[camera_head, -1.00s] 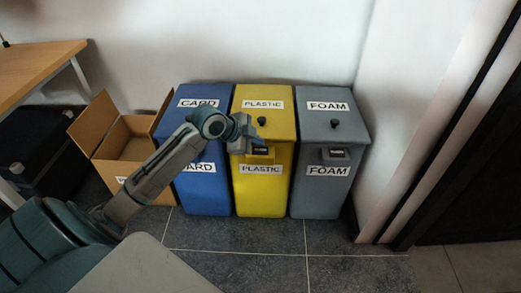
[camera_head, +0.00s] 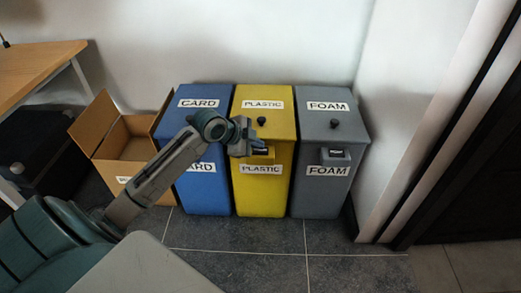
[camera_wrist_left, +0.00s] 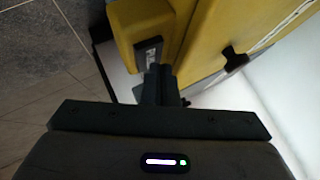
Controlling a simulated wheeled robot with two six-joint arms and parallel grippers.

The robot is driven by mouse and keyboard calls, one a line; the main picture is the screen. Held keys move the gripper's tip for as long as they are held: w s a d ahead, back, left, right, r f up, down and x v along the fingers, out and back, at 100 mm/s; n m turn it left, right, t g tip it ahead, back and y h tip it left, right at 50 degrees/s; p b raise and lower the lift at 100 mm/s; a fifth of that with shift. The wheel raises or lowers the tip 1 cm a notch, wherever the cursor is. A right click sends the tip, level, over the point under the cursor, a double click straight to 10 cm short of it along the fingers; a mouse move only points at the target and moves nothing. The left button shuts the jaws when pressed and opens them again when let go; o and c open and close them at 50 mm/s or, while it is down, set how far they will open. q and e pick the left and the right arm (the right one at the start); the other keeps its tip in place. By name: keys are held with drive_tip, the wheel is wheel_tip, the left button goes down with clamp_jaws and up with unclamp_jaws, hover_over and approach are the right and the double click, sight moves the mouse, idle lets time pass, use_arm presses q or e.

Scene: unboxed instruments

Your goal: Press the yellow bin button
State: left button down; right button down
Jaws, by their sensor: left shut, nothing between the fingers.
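The yellow bin (camera_head: 280,190), labelled PLASTIC, stands between the blue and grey bins. A small yellow housing (camera_head: 264,156) sticks out from its front, just above the lower label. In the left wrist view the housing (camera_wrist_left: 136,22) carries a dark button panel (camera_wrist_left: 149,52) with a light edge. My left gripper (camera_head: 261,145) is shut and empty at this housing. In the wrist view its closed fingertips (camera_wrist_left: 160,70) are at the lower end of the panel; I cannot tell whether they touch it. In the head view the fingers largely hide the panel. My right gripper is not in view.
The blue CARD bin (camera_head: 205,188) is left of the yellow bin and the grey FOAM bin (camera_head: 318,195) right. Black knobs top the yellow and grey bins. An open cardboard box (camera_head: 105,125) and a wooden table (camera_head: 35,65) are farther left. Floor in front is clear.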

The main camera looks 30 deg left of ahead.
sight(257, 151)
use_arm(q)
drive_tip(key=shift+f, duration=0.3)
idle(0.4)
drive_tip(key=shift+r+p, duration=0.8)
drive_tip(key=shift+p, duration=0.25)
wheel_tip(257, 151, up, 5)
drive_tip(key=p, duration=0.5)
drive_tip(key=shift+r, duration=0.1)
idle(0.5)
